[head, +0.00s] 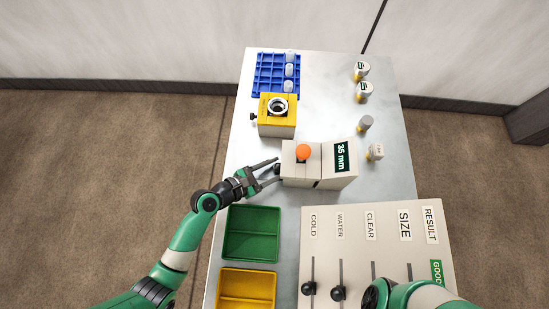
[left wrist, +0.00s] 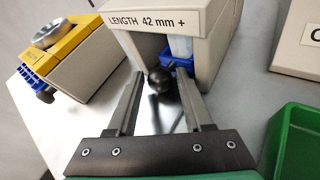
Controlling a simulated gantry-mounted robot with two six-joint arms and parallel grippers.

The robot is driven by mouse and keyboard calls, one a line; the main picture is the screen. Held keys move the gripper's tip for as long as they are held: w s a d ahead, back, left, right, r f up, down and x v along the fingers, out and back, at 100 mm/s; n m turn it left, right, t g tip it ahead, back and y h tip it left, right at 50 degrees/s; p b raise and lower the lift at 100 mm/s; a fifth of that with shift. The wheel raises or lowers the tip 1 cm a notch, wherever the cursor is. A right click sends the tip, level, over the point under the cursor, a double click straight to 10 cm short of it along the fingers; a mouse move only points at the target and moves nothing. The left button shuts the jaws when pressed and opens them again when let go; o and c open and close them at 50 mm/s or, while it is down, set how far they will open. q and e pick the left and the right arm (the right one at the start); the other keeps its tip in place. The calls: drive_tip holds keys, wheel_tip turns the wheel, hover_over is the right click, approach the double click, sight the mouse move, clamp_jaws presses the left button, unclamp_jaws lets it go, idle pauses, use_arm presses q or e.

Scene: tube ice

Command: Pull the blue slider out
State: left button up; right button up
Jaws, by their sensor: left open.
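The grey measuring device (head: 340,178) stands mid-table, with an orange button on top and a "35 mm" display. In the left wrist view its end (left wrist: 213,52) is labelled "LENGTH 42 mm +". The blue slider (left wrist: 170,62) sits inside its opening, with a pale translucent piece (left wrist: 181,46) on it. A black ball knob (left wrist: 160,80) sticks out in front. My left gripper (left wrist: 160,75) is open, its fingers on either side of the knob; contact is unclear. In the head view the left gripper (head: 277,169) is at the device's left side. My right gripper (head: 375,294) is over the control panel, its fingers unclear.
A yellow device (head: 277,125) and blue rack (head: 262,72) stand behind. A green tray (head: 252,236) and yellow tray (head: 247,290) lie in front. The control panel (head: 320,245) is at front right. Several small capped containers (head: 361,70) stand along the right side.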

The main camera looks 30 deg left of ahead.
use_arm(q)
clamp_jaws()
idle(1.4)
